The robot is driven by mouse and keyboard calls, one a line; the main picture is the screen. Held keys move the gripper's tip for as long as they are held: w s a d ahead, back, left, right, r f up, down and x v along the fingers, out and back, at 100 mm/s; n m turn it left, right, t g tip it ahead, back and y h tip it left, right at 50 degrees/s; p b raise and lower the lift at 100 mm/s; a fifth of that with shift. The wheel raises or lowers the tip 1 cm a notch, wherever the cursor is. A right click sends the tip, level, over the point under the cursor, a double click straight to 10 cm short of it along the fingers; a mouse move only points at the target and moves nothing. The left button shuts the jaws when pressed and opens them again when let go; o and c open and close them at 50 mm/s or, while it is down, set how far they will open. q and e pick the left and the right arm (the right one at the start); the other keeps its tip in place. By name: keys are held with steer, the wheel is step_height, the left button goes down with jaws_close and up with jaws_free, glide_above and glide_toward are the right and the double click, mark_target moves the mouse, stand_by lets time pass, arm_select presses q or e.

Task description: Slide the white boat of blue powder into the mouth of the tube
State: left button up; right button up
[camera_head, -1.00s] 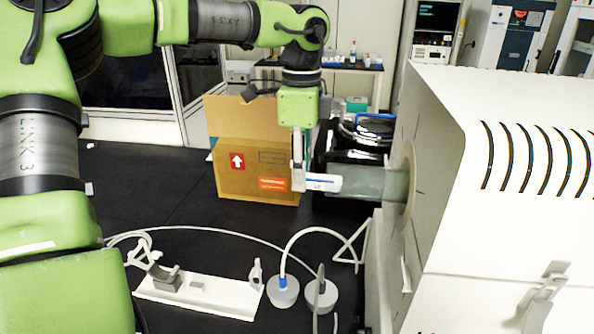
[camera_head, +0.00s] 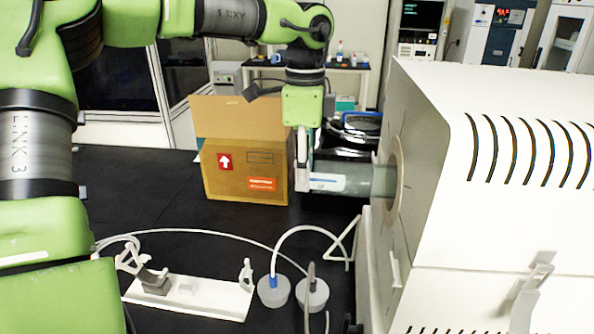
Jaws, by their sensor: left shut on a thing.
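The glass tube (camera_head: 383,181) sticks out to the left from the round opening in the white furnace. My left gripper (camera_head: 303,182) points down and is shut on the boat's left end. How deep the boat reaches into the tube is hard to tell through the glass. My right gripper is not in view.
The white furnace (camera_head: 440,230) fills the right side. A cardboard box (camera_head: 235,178) stands behind my left gripper. A white stand (camera_head: 200,297) and two grey plugs with hoses (camera_head: 273,291) lie on the dark table in front. The table's left middle is clear.

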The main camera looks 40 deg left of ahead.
arm_select(q)
steer(key=shift+w+d, duration=0.1)
stand_by(0.3)
steer(key=o, duration=1)
steer(key=shift+r, duration=0.1)
steer(key=shift+r+p, duration=0.9)
steer(key=shift+r, duration=0.45)
steer(key=a+r+p, duration=0.1)
steer(key=s+r+p, duration=0.1)
steer(key=r, duration=0.1)
steer(key=a+r+p, duration=0.1)
steer(key=r, duration=0.1)
steer(key=shift+s+a, duration=0.25)
steer(key=shift+a, duration=0.1)
steer(key=shift+f, duration=0.1)
